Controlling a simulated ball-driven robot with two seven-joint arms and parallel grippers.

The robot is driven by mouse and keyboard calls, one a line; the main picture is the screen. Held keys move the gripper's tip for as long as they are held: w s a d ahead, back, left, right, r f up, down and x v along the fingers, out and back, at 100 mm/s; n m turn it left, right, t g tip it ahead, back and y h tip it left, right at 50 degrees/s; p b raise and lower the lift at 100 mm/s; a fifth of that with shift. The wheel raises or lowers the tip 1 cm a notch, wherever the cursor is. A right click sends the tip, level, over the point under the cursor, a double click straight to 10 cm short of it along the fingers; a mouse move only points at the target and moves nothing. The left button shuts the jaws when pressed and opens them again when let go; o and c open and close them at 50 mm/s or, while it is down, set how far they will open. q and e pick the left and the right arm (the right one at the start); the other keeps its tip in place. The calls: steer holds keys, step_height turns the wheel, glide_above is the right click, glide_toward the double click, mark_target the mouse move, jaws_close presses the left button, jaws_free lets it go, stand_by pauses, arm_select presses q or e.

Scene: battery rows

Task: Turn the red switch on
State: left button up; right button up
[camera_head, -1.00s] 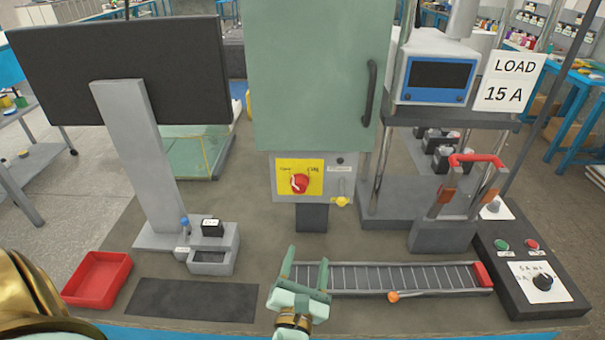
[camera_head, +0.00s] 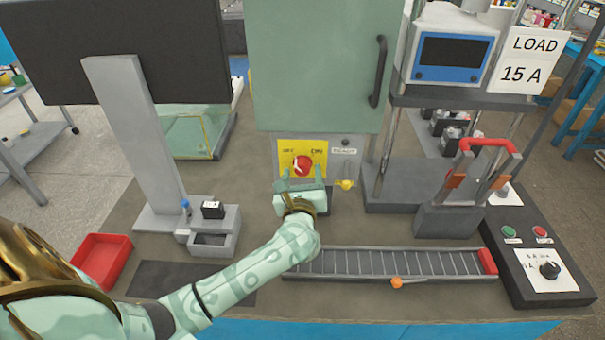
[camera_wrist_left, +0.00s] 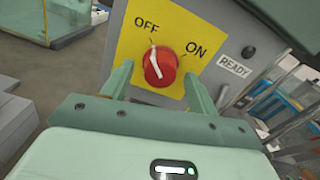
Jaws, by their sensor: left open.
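The red switch (camera_head: 302,165) is a round red knob on a yellow plate (camera_head: 288,148) on the front of the green cabinet (camera_head: 315,70). In the left wrist view the red switch (camera_wrist_left: 160,66) has a white pointer that leans toward OFF, up and slightly left; ON is printed at upper right. My left gripper (camera_head: 303,178) is open just in front of the switch, pointing at it. In the left wrist view its two fingers (camera_wrist_left: 156,85) stand to either side of and below the knob, with no contact seen. My right gripper is not in view.
The roller conveyor (camera_head: 390,264), red bin (camera_head: 104,256) and black control box (camera_head: 530,262) stand around. A monitor (camera_head: 125,50) is at left.

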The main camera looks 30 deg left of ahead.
arm_select(q)
steer(key=shift+w+a, duration=0.2)
steer(key=shift+w, duration=0.15)
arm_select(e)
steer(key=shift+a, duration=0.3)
arm_select(q)
steer(key=c, duration=1)
